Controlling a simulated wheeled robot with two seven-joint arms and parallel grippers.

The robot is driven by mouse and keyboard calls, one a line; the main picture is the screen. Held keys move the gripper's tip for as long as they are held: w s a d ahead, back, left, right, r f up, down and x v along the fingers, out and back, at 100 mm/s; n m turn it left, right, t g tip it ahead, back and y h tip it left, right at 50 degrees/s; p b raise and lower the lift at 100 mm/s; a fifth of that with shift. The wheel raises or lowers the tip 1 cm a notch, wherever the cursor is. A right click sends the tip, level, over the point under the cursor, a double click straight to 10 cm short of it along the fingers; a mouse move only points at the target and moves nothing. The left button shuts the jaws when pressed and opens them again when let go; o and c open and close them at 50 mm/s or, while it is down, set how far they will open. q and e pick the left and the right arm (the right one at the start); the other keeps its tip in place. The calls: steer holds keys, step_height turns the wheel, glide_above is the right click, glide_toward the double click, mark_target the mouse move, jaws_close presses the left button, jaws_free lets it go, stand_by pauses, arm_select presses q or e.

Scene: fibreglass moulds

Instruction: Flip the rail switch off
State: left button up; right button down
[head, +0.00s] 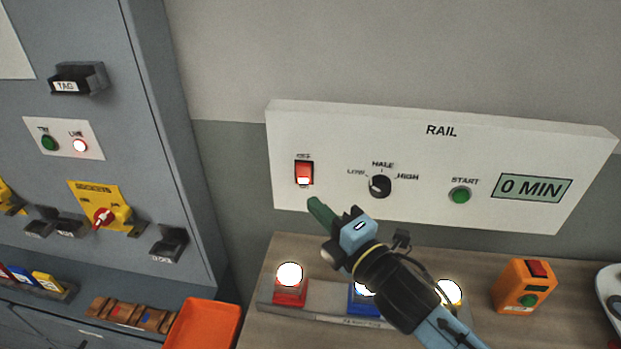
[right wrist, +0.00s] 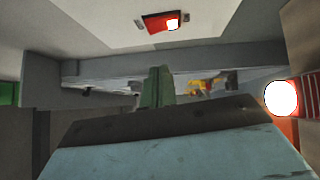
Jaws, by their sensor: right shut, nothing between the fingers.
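The rail switch (head: 304,173) is a red rocker on the left part of the white RAIL panel (head: 345,135). Its lower end is lit white, and a small label sits above it. It also shows in the right wrist view (right wrist: 162,22) at the top, with its lit end to the right. My right gripper (head: 318,212) is shut and empty, its green fingers just below and right of the switch, apart from it. The shut fingers show in the right wrist view (right wrist: 157,88), pointing past the panel's lower edge. My left gripper is in neither view.
The panel also has a dial (head: 380,186), a green START button (head: 460,195) and a 0 MIN display (head: 534,187). Below, lit lamps including a red-based one (head: 290,284) and an orange button box (head: 523,286) stand on the wooden bench. A grey cabinet (head: 95,120) stands left.

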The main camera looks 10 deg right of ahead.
mark_target(298, 170)
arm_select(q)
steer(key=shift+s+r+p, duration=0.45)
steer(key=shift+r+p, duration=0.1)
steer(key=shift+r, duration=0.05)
arm_select(e)
steer(key=shift+w+r, duration=0.2)
steer(key=shift+w, duration=1.6)
steer(key=shift+w+r, duration=0.2)
steer(key=shift+w, duration=1.55)
